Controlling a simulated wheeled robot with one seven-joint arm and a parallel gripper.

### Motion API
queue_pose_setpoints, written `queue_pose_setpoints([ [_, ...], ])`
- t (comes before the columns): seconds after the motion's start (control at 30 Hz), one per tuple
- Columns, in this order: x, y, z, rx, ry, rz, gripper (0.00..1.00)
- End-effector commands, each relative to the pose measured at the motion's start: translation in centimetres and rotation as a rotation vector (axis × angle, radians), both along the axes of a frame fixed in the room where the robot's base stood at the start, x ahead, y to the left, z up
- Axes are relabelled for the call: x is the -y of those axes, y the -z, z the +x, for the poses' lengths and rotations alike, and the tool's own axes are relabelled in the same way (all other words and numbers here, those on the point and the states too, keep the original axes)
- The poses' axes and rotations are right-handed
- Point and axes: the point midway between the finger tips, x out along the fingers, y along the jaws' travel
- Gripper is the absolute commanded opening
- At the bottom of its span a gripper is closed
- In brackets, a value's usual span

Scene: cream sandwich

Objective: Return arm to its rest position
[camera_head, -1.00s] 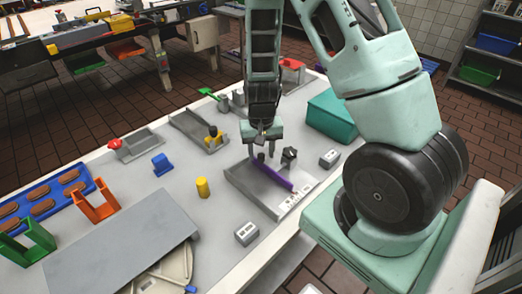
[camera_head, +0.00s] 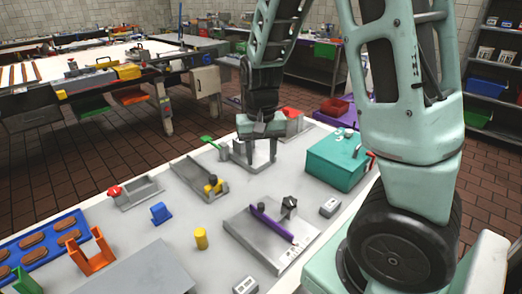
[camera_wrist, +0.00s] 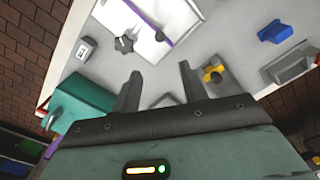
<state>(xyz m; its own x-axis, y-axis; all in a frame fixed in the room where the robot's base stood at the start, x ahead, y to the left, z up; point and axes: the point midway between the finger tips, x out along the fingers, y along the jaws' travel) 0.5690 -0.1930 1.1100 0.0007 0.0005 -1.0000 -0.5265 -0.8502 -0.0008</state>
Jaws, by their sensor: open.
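My gripper (camera_head: 262,150) hangs above the far part of the white table (camera_head: 190,262), fingers apart and nothing between them. In the wrist view my gripper (camera_wrist: 158,88) shows two dark fingers spread wide, with bare table surface behind. My arm reaches in from the right side of the head view. A grey tray (camera_head: 245,229) with a purple bar (camera_head: 270,222) lies nearer than the gripper and apart from it. The purple bar also shows at the top of the wrist view (camera_wrist: 165,38).
A teal box (camera_head: 335,163) stands right of my gripper. A grey tray with a yellow-black part (camera_head: 212,185), a yellow cylinder (camera_head: 201,238), a blue block (camera_head: 160,213) and an orange stand (camera_head: 92,252) are left. Shelving (camera_head: 497,75) is at right. The air above the table looks clear.

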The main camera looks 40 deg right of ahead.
Motion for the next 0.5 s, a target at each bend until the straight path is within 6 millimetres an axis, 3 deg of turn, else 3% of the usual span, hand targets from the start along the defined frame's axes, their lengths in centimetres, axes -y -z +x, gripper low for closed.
queue_pose_setpoints([
  [0.5, 0.02, -0.91, -0.01, -0.001, 0.000, -0.001, 0.43],
])
